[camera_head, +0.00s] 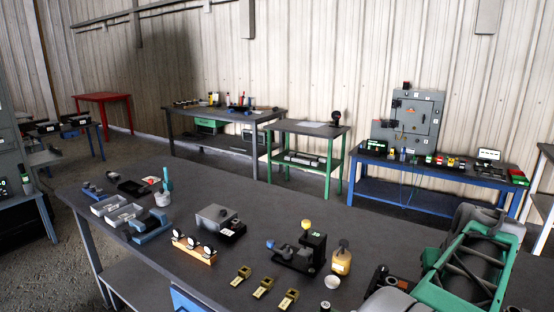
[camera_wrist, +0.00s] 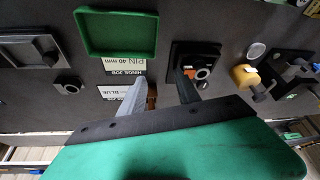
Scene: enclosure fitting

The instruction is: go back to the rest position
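No held part shows in the gap. It is over a dark worktop beside a green tray (camera_wrist: 117,52) and printed labels (camera_wrist: 150,66). The right finger overlaps a black block with a round metal ring (camera_wrist: 203,73); I cannot tell whether they touch. In the head view my green and grey arm fills the lower right, over the right end of the near table (camera_head: 330,210). My gripper cannot be made out there.
A blue bench (camera_head: 420,190) with a grey cabinet (camera_head: 412,118) is behind.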

